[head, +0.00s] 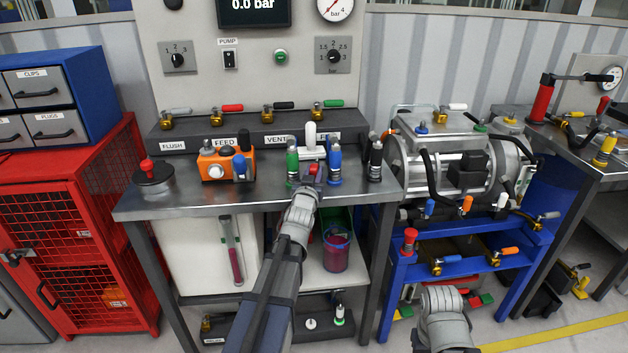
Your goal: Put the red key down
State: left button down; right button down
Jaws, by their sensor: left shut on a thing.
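My left gripper (311,178) is over the front of the grey bench top (215,196), among the upright fittings. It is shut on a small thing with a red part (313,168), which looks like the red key. The gripper hides most of it, and I cannot tell whether it touches the bench. My right arm's wrist end (443,303) is low at the right, in front of the blue stand. Its fingers do not show clearly.
A green-banded fitting (292,162) and a blue one (335,163) stand close on either side of my left gripper. An orange pump box (216,166) and a black pot with a red knob (152,177) stand left. Bare bench top lies between them.

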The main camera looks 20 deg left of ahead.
pick_arm(q)
jog(key=shift+f, duration=0.15)
jog(key=c, duration=0.9)
grip_release()
jog(key=shift+s+r, duration=0.1)
jog(key=shift+r, duration=0.15)
